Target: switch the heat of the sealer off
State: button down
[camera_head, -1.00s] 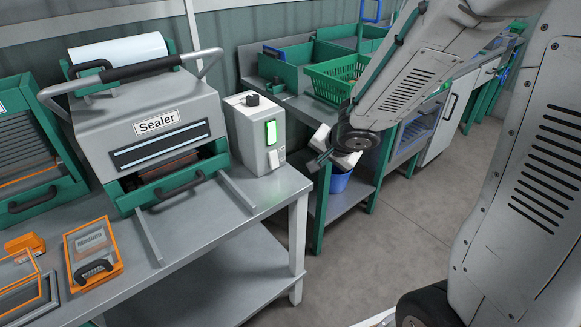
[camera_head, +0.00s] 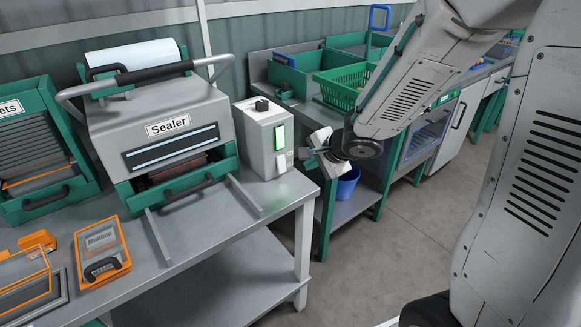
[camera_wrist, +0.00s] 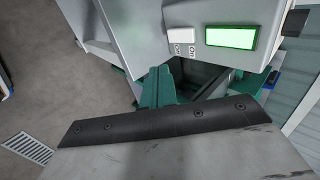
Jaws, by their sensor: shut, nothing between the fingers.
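The grey sealer (camera_head: 165,110) stands on the bench with its green drawer front below. On its right is a grey control box (camera_head: 257,140) with a black knob (camera_head: 262,105) on top and a lit green display (camera_head: 280,137). A white rocker switch (camera_head: 267,163) is below the display. In the wrist view the switch (camera_wrist: 181,35) sits beside the lit display (camera_wrist: 231,38), with small Off and On markings; I cannot tell its tilt. My gripper (camera_head: 304,154) is shut and empty, just right of the box's front. I cannot tell whether it touches.
An orange-framed tray marked Medium (camera_head: 102,252) lies on the bench (camera_head: 225,228) front left. A second bench with green crates (camera_head: 295,78) and a blue bin (camera_head: 347,184) stands behind my arm. The floor (camera_head: 400,240) at right is clear.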

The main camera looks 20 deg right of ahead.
aim_at(283, 164)
jog(key=x, duration=0.9)
jog(key=shift+w+a+f, duration=0.1)
jog(key=shift+w+a, duration=0.1)
jog(key=shift+w, duration=0.4)
jog(key=shift+w+a+f, duration=0.1)
jog(key=shift+w+a, duration=0.1)
jog(key=shift+w, duration=0.4)
jog(key=shift+w+a+f, duration=0.1)
jog(key=shift+w+a, duration=0.1)
jog(key=shift+w, duration=0.45)
jog(key=shift+w+f, duration=0.2)
jog(key=shift+r, duration=0.2)
jog(key=shift+w+r, duration=0.1)
jog(key=shift+r, duration=0.7)
